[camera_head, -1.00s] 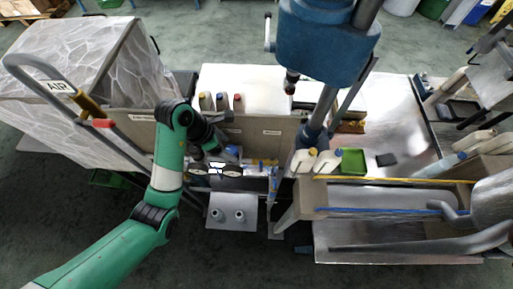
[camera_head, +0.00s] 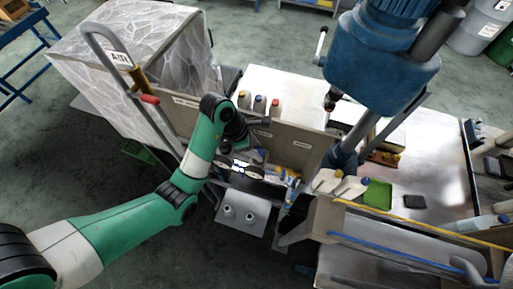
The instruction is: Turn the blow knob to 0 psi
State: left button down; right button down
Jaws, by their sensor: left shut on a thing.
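My left gripper (camera_head: 252,153) points down at the control unit behind the two round gauges (camera_head: 238,169). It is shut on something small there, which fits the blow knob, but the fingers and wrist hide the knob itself. The knob's marking and the gauge readings are too small to read. Below the gauges a light metal panel (camera_head: 239,231) carries two round fittings (camera_head: 239,213). My right gripper is out of view.
A blue machine head (camera_head: 375,60) on a column stands right of the gripper. A wrapped box (camera_head: 125,60) is behind left.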

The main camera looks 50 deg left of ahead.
pick_arm(q)
jog(key=shift+n, duration=0.8)
jog(key=shift+t, duration=0.3)
jog(key=shift+c, duration=1.5)
grip_release()
